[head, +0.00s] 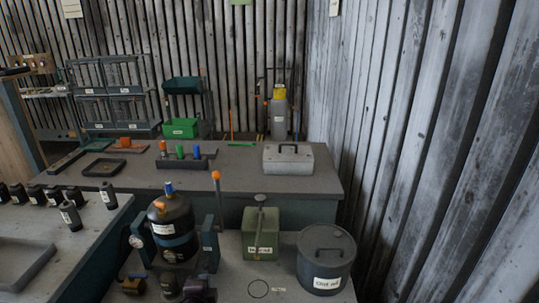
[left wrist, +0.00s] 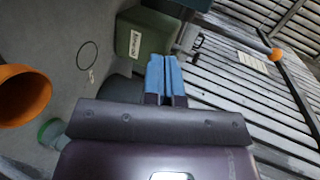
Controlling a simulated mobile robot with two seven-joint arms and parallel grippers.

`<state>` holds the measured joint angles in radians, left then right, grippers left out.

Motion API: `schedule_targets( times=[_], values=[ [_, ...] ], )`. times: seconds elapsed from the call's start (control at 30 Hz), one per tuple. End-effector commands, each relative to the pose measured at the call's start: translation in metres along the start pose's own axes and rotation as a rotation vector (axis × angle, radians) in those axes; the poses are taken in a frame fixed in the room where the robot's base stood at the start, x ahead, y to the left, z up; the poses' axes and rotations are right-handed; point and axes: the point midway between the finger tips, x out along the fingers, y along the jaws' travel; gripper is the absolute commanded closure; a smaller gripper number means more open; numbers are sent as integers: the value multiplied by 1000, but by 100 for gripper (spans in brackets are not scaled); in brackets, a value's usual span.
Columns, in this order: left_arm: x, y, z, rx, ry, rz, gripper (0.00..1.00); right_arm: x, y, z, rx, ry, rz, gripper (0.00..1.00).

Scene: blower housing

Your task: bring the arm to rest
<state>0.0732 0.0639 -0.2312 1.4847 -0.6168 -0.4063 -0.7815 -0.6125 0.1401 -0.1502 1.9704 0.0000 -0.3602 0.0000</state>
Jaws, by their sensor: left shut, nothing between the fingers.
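My left gripper (left wrist: 165,78) shows in the left wrist view with its two blue fingers together and nothing between them. It is clear of the labelled green box (left wrist: 140,42), which lies beyond the fingertips. The same green box (head: 261,236) stands on the front bench in the head view, with a T-shaped handle on top. My right gripper shows in neither view.
A black vessel (head: 172,228) and a lidded grey bin (head: 325,262) stand on the front bench. A lever with an orange knob (head: 216,175) rises between vessel and box. An orange cup-like part (left wrist: 22,95) is close in the left wrist view. Corrugated walls close the back and right.

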Motion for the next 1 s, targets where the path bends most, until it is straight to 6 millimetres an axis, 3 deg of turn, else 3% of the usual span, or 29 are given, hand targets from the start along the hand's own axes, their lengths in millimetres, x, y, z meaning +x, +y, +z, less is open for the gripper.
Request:
schedule_targets(
  times=[0.27,0.4,0.5,0.7,0.8,1.0],
  values=[
    [-60,12,26,-818,49,25,100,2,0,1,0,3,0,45],
    [-107,29,48,-1197,49,56,100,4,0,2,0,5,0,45],
    [-141,44,63,-1353,32,77,100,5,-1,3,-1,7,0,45],
    [-200,86,91,-1425,-55,119,100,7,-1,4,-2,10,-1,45],
    [-220,110,101,-1423,-108,146,100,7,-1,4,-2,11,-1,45],
    [-238,131,107,-1421,-153,173,100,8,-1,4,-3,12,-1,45]
  ],
)
